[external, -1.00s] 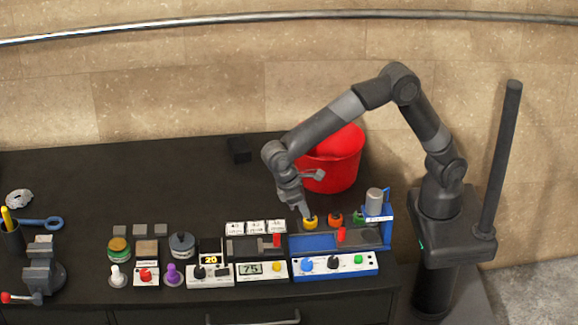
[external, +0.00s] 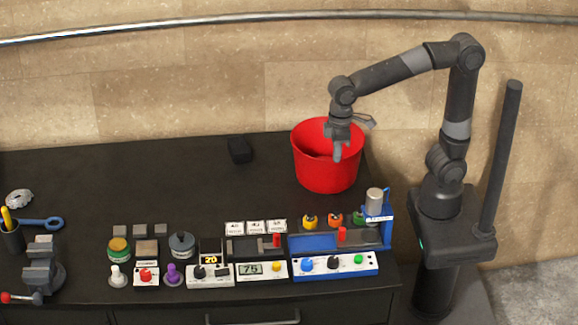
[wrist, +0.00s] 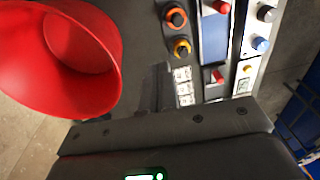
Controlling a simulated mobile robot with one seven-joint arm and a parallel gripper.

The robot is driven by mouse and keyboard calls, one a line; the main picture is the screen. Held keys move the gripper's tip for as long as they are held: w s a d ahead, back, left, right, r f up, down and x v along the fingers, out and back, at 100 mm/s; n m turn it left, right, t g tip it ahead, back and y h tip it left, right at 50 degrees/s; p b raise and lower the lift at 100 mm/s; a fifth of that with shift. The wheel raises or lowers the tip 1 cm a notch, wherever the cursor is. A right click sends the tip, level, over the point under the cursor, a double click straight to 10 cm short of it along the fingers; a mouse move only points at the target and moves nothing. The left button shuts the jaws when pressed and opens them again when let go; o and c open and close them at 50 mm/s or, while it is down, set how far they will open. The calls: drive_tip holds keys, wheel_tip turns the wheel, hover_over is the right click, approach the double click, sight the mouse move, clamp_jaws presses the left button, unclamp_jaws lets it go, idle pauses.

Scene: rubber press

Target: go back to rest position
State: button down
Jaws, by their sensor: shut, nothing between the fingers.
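My gripper (external: 337,154) points down in front of the red bucket (external: 326,172) in the external view, overlapping its opening in the picture. Its fingers are shut with nothing held. My arm is raised and bent, with the elbow high at the right. In the wrist view the gripper body fills the lower part, and the red bucket (wrist: 95,60) is at the left. How far the fingertips are from the bucket rim cannot be told.
The blue press (external: 340,243) stands at the table's front right, with yellow, orange and green round pieces behind it. Button panels, a vise (external: 43,268) and small pots line the front. A black block (external: 239,150) lies at the back. The table's left middle is clear.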

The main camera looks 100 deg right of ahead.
drive_tip(key=s+d+f+t, duration=0.1)
drive_tip(key=s+d+t, duration=0.4)
drive_tip(key=s, duration=0.9)
drive_tip(key=d, duration=0.2)
drive_tip(key=shift+s+d+f+h, duration=0.15)
drive_tip(key=shift+d+f+h, duration=0.05)
drive_tip(key=shift+d+h, duration=0.15)
idle(0.6)
